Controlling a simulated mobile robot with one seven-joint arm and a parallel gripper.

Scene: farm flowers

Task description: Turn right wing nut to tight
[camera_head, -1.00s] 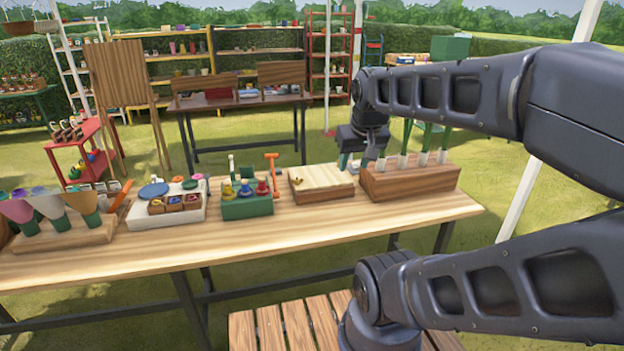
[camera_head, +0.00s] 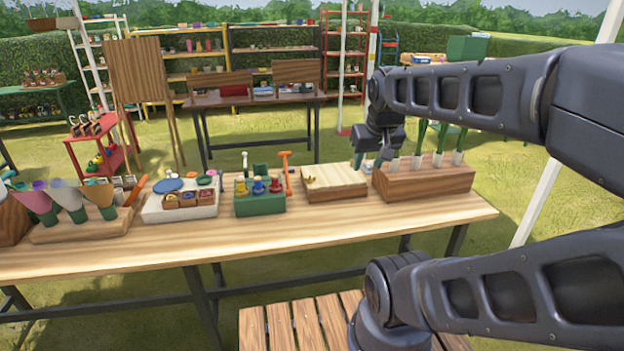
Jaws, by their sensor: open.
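A low wooden press-like block (camera_head: 335,182) with a pale top board lies on the table. A small brass wing nut (camera_head: 310,180) shows at its left front corner. The right wing nut cannot be made out; my gripper and arm stand at that end of the block. My gripper (camera_head: 368,164) points down over the right back part of the board, its fingers apart. Whether it touches anything is too small to tell.
A wooden planter box (camera_head: 425,183) with several white-and-green stems stands close on the right. A green crate (camera_head: 260,204) with bottles and an orange-handled tool (camera_head: 287,172) stand left. A white tray (camera_head: 180,204) is farther left. The table's front strip (camera_head: 330,235) is clear.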

